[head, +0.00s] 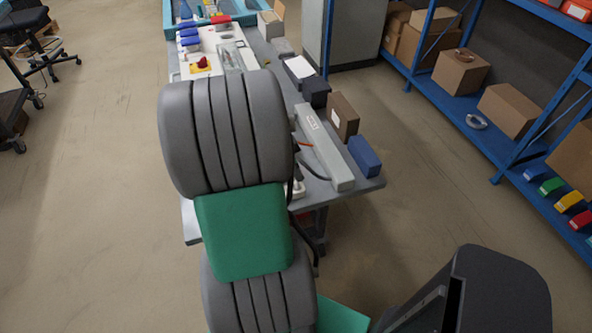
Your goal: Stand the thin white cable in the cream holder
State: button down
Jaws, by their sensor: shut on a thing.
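My own arm fills the middle of the head view and covers much of the table. My gripper is not visible; it is hidden behind the arm or out of view. I cannot make out the thin white cable. A small cream open box (269,24) stands at the far end of the table, but I cannot tell whether it is the cream holder. A small whitish thing (298,189) shows at the arm's right edge, too covered to identify.
The grey table (316,188) carries a long light-grey bar (324,149), a brown box (342,116), a blue block (364,156) and dark boxes along its right side. Blue shelving (500,165) with cartons stands at right.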

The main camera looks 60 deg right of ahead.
jog(key=shift+f, duration=0.1)
jog(key=shift+f+b, duration=0.8)
jog(key=shift+f, duration=0.1)
jog(key=c, duration=1.4)
grip_release()
jog(key=shift+r, duration=0.1)
jog(key=s+d+r+p+v, duration=0.1)
jog(key=p+v, duration=0.3)
jog(key=v, duration=1)
jog(key=shift+s+d+p, duration=0.3)
jog(key=shift+d+p, duration=0.05)
